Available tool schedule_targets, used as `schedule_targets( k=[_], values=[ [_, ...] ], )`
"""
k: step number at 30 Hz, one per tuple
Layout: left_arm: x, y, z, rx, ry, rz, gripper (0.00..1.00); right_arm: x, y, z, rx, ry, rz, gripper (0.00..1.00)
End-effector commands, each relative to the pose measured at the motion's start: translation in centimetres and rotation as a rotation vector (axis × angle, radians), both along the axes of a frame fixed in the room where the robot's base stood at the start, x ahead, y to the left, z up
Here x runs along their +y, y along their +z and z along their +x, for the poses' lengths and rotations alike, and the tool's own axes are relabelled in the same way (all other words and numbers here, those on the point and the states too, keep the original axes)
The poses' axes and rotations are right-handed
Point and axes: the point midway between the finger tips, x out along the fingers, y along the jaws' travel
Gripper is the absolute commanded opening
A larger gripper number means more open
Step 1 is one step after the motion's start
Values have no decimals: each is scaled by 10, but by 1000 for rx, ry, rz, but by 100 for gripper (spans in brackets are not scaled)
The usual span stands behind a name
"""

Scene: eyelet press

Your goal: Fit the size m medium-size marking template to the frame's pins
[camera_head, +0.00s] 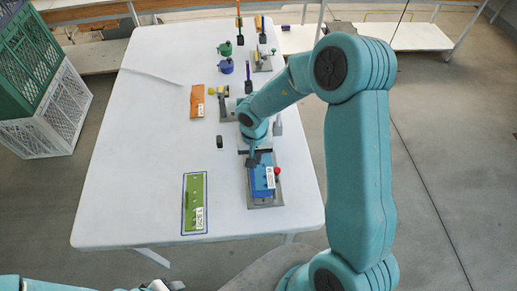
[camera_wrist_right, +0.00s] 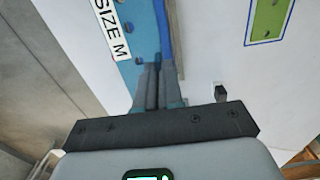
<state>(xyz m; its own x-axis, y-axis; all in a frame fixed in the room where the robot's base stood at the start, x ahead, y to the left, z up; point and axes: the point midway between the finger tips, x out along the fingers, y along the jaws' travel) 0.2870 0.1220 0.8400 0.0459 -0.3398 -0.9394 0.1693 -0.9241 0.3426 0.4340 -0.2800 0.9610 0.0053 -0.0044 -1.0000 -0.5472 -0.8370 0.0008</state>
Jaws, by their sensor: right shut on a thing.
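The blue template (camera_head: 260,184) with a white SIZE M label (camera_head: 270,177) lies over a grey frame (camera_head: 266,203) on the right side of the table. A red knob (camera_head: 277,171) shows at its right edge. My right gripper (camera_head: 254,160) is shut on the template's far end. The wrist view shows the closed fingers (camera_wrist_right: 158,85) on the blue template (camera_wrist_right: 140,45), its label beside them. The pins are hidden, and I cannot tell whether the template sits on them. At the bottom left of the head view, part of my left arm shows; its fingers are not clear.
A green template (camera_head: 193,190) lies in a blue outline left of the frame. A small black block (camera_head: 219,142) and an orange board (camera_head: 197,101) lie farther back. Several tools stand at the far right. The table's left half (camera_head: 125,165) is mostly clear.

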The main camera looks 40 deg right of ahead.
Motion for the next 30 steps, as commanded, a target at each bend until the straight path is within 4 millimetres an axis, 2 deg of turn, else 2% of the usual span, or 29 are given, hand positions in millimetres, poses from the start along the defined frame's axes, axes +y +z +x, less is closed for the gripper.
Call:
schedule_targets(
  k=[6, 17, 30],
  values=[
    [0, 0, 0, 0, 0, 0, 43, 15, -8, 2, 0, 32, 0, 0],
    [0, -1, 0, 0, 0, 0, 43, 18, -11, 5, 0, 32, 0, 0],
    [0, -11, 0, 0, 0, 0, 43, 18, -52, 5, 1, 32, 0, 0]
  ],
)
